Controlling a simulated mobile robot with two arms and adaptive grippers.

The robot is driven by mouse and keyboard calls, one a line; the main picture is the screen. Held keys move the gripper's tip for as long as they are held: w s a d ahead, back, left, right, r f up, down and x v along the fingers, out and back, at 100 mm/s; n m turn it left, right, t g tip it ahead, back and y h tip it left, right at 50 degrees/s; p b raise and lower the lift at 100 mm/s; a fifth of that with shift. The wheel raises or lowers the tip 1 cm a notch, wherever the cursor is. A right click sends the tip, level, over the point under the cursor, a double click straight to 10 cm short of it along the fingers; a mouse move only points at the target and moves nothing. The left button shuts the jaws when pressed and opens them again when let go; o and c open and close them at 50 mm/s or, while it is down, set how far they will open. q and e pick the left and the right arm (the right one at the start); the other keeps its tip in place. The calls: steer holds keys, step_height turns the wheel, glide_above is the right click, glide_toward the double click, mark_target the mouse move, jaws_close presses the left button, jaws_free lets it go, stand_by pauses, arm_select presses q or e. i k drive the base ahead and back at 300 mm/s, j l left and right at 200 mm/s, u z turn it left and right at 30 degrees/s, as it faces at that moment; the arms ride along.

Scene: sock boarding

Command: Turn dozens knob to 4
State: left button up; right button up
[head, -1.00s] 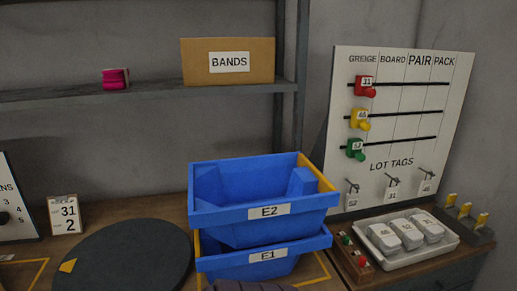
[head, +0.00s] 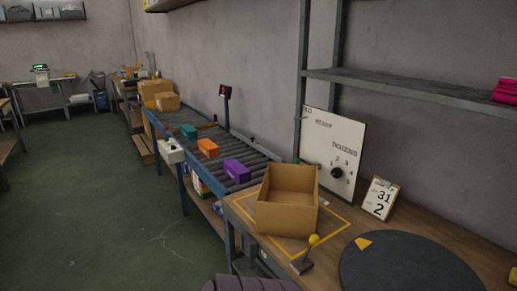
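The dozens knob (head: 337,173) is a small black round knob on a white panel (head: 318,140) that stands against the wall behind the bench. The word on the panel above it looks like DOZENS, with small numbers around the knob. The pointer's exact setting is too small to tell. Neither of my grippers shows in the head view.
An open cardboard box (head: 287,215) stands on the bench in front of the panel, inside a yellow outline. A yellow-knobbed lever (head: 314,240), a date stand (head: 380,198) and a dark round turntable (head: 410,268) are nearby. A roller conveyor (head: 215,145) carries coloured boxes.

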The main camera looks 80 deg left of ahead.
mark_target(336, 172)
steer(key=u, duration=2.2)
steer(key=z, duration=0.35)
